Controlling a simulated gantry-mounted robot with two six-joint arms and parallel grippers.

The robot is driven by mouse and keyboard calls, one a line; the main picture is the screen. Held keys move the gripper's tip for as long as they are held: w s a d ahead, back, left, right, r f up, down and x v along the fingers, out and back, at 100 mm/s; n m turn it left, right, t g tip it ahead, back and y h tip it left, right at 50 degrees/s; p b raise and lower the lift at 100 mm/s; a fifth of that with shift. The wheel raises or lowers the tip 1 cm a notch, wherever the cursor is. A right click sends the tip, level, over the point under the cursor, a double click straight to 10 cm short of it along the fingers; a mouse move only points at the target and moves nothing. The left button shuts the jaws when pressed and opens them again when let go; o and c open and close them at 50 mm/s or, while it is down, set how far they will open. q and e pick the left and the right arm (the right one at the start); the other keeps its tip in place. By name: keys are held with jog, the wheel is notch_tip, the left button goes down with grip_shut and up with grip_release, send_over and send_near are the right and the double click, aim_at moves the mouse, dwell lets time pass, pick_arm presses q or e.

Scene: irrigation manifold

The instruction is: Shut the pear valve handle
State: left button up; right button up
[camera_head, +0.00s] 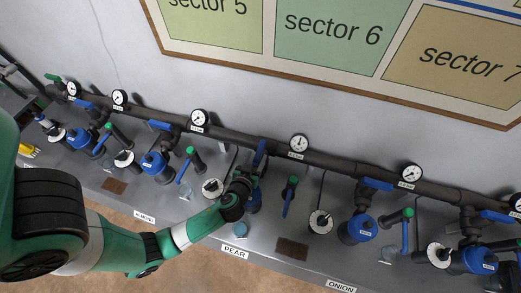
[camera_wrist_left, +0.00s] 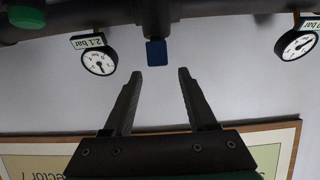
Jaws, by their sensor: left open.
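The pear valve handle (camera_head: 260,153) is a blue lever on the dark pipe above the PEAR label (camera_head: 235,252). It stands across the pipe, while neighbouring blue levers lie roughly along it. In the left wrist view the blue handle (camera_wrist_left: 156,52) shows nearly end-on, just beyond the gap between my fingertips. My left gripper (camera_head: 245,178) is close below the handle in the head view, partly covering the blue filter body there. In the wrist view the left gripper (camera_wrist_left: 159,73) is open, with nothing between its fingers. My right gripper is not in view.
The dark manifold pipe (camera_head: 335,162) runs across the wall with several round gauges. Neighbouring blue levers (camera_head: 378,184) and green-topped taps (camera_head: 293,181) stand close by. A white dial (camera_head: 320,222) sits right of my gripper. The grey bench carries ALMOND (camera_head: 145,217) and ONION (camera_head: 341,286) labels.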

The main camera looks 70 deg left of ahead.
aim_at(260, 149)
pick_arm(q)
jog(key=x, duration=0.6)
jog(key=shift+w+a+r, duration=0.1)
grip_shut()
